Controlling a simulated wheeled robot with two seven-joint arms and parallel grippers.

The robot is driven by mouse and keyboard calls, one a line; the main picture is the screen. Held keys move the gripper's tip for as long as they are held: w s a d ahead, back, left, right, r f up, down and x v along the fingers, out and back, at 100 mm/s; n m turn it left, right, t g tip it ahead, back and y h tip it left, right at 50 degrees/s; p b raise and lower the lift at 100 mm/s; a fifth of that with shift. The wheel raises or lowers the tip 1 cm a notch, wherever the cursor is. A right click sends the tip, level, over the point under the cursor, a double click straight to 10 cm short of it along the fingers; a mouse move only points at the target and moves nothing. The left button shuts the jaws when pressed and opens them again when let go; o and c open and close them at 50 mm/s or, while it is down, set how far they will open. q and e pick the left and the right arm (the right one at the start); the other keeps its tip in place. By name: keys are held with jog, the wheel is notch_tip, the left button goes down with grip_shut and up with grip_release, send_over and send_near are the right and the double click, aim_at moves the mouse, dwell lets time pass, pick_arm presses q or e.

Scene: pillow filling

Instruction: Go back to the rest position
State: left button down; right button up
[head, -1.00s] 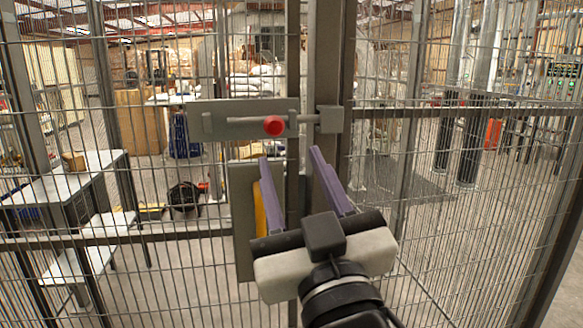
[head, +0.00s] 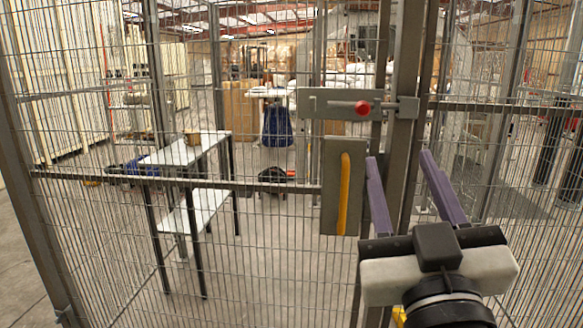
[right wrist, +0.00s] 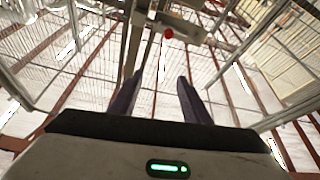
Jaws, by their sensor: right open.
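My right gripper (head: 412,185) is open and empty in the lower right of the head view, its two purple fingers pointing up and apart. It is in front of the cage door's post, to the right of the yellow handle (head: 344,194) on its grey plate. The latch with a red knob (head: 362,108) sits above and left of the fingertips. In the right wrist view the two fingers (right wrist: 154,95) are spread with nothing between them, and the red knob (right wrist: 168,33) shows beyond them. My left gripper is not in view.
A wire mesh fence with grey posts (head: 401,130) spans the view close ahead. Behind it stand a two-level white table (head: 180,153) with a small pot (head: 193,138), a blue bin (head: 277,127) and cardboard boxes (head: 238,101). Bare floor (head: 265,265) lies behind the mesh.

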jog(key=w+d+f+n+y, duration=0.2)
jog(key=w+d+f+n, duration=0.1)
jog(key=d+f+n, duration=0.4)
notch_tip(320, 180, down, 28)
jog(key=d+f+n+g, duration=0.1)
jog(key=d+g, duration=0.1)
jog(key=g, duration=0.6)
jog(key=s+d+f+m+g, duration=0.2)
jog(key=s+d+f+g, duration=0.1)
jog(key=s+f, duration=0.8)
jog(key=s+d+f+m+g, duration=0.1)
jog(key=s+d+f+g, duration=0.25)
jog(key=s+f, duration=0.8)
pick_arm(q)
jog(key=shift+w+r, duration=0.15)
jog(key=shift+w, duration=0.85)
pick_arm(e)
jog(key=w+a+f+m+y, duration=0.1)
jog(key=w+a+m, duration=0.2)
jog(key=a, duration=0.9)
jog(key=shift+f+m+y, duration=0.3)
jog(key=shift+m, duration=0.6)
jog(key=shift+t, duration=0.25)
